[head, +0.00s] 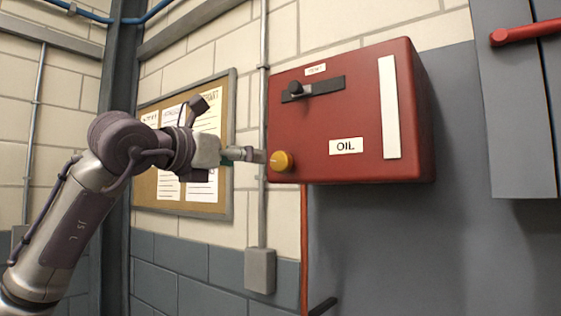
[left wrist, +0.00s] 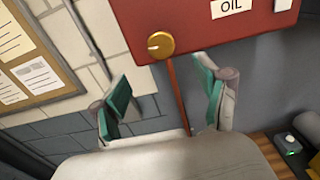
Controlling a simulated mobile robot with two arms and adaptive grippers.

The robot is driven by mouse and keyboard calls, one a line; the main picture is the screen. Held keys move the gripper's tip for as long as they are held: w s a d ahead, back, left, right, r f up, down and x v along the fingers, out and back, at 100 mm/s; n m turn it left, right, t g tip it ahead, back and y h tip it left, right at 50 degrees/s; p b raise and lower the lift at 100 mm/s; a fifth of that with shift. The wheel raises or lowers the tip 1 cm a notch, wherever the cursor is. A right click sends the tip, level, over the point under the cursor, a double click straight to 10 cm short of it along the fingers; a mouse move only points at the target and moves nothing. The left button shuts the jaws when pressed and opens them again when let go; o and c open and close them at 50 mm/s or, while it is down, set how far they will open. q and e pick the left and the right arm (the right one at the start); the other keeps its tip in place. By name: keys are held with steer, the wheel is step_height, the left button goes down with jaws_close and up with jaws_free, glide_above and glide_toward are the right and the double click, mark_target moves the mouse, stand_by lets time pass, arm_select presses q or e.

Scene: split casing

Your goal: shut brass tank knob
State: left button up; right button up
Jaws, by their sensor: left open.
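The brass tank knob (head: 283,161) is a round yellow knob on the lower left of the red oil tank (head: 340,112). In the left wrist view the knob (left wrist: 161,45) shows at the tank's lower edge, with a pale mark on its left side. My left gripper (head: 256,156) is just left of the knob in the head view. In the left wrist view my left gripper (left wrist: 163,100) is open and empty, with its green-padded fingers apart and the knob beyond them. I cannot tell any contact. My right gripper is in neither view.
A black lever (head: 297,89) sits in a slot at the tank's upper left. A red pipe (head: 304,225) runs down below the tank. A corkboard (head: 222,204) hangs behind my left arm. A grey cabinet with a red handle (head: 525,33) is at the right.

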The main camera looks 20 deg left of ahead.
mark_target(278, 163)
arm_select(q)
steer(key=p+x, duration=0.4)
steer(key=x, duration=0.7)
steer(key=shift+w, duration=0.1)
steer(key=shift+w+d+p, duration=0.25)
steer(key=shift+w+p, duration=0.1)
steer(key=shift+w, duration=0.1)
steer(key=c, duration=1.2)
steer(key=shift+o, duration=0.2)
